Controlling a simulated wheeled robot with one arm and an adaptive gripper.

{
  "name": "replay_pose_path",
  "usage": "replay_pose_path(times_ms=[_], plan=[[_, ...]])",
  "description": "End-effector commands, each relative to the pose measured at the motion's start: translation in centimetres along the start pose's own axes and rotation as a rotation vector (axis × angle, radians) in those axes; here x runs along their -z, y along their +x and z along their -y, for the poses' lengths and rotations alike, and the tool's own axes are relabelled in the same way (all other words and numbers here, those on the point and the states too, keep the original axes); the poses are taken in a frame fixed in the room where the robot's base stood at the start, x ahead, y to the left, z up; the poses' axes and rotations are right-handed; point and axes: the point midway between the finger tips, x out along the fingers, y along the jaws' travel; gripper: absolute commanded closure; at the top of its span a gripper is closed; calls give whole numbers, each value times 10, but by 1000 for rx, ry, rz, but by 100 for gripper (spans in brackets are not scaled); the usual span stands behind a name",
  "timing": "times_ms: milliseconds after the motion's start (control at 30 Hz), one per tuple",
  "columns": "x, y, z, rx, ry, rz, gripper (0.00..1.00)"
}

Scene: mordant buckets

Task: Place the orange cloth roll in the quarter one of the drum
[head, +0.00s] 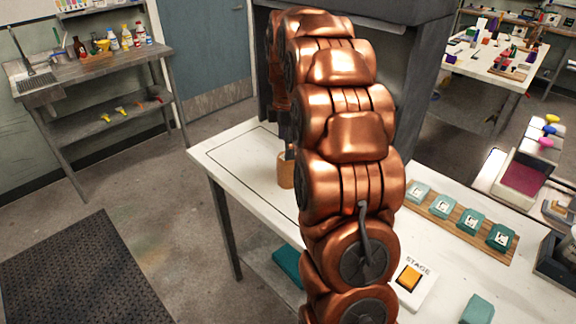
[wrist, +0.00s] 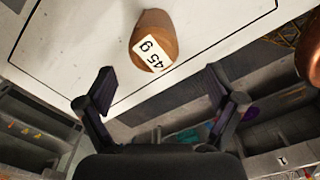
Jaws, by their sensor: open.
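The orange-brown roll (wrist: 160,22) bears a white label reading "45 g" and stands on the white table inside a black outline. It also shows in the head view (head: 285,173), partly behind my arm. My gripper (wrist: 160,76) is open and empty in the wrist view, with the roll just beyond its fingertips, between their lines and apart from them. In the head view my gripper is mostly hidden behind my copper arm. I cannot make out a drum with quarters; a grey surface with a tag "1" (wrist: 282,160) shows at the lower right of the wrist view.
A STAGE card with an orange square (head: 409,278) lies on the table at right. A wooden board (head: 437,221) holds several teal labelled blocks. Another teal block (head: 478,309) lies in front. A purple-lined tray (head: 525,178) stands farther right. A dark booth rises behind the table.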

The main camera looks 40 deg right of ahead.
Motion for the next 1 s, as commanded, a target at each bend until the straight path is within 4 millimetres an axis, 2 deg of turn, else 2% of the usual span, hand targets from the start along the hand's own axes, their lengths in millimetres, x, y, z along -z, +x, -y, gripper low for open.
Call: replay_pose_path(times_ms=[133, 567, 767, 900, 1000], plan=[[-5, 3, -5, -1, -16, 0, 7], [-5, 30, -6, -2, -16, 1, 7], [-6, 50, -7, 1, -15, 1, 7], [-6, 70, -7, 3, -16, 0, 7], [-6, 77, -8, -2, -15, -1, 7]])
